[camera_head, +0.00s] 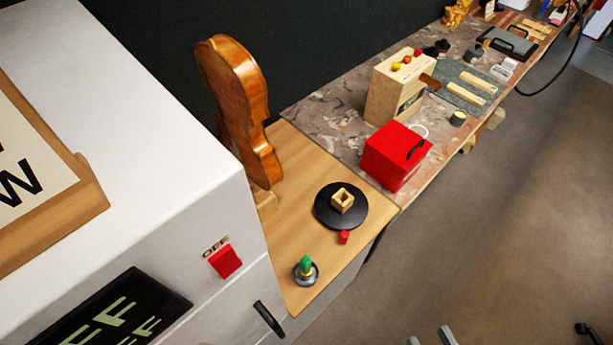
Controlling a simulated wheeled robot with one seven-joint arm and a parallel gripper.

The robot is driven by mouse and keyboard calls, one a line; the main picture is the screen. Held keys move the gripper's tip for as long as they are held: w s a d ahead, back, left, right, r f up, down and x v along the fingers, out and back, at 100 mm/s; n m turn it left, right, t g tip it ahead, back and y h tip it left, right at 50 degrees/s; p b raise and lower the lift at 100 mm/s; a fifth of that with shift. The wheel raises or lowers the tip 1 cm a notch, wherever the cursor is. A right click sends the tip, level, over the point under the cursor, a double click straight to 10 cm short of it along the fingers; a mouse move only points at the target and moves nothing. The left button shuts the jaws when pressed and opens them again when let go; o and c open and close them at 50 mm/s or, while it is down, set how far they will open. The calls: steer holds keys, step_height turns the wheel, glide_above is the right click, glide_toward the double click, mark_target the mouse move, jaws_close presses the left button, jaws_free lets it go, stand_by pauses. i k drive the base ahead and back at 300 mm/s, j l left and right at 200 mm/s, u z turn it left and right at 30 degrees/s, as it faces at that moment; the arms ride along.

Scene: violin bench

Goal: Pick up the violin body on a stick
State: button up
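The violin body (236,92) is glossy orange-brown wood. It stands upright, slightly tilted in the picture, at the back left of the wooden bench top. A small light wooden block (266,202) shows at its foot. The stick itself cannot be made out, and the white cabinet hides part of the lower left side. Two small grey tips at the bottom edge may belong to my gripper, but I cannot be sure. They are far from the violin body, and nothing shows between them.
A white cabinet (150,130) with a red switch (225,261) stands close at left. On the wooden top (300,240) are a black disc (325,212) with a wooden square piece and a green-topped knob (306,266). A red box (392,160) stands beyond.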

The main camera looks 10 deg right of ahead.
mark_target(236, 83)
steer(key=i+l+u, duration=0.1)
steer(key=l, duration=0.2)
steer(key=i+l+u, duration=0.15)
steer(key=l, duration=0.15)
steer(key=i+l+u, duration=0.1)
steer(key=l, duration=0.2)
steer(key=i+l+u, duration=0.1)
steer(key=l, duration=0.25)
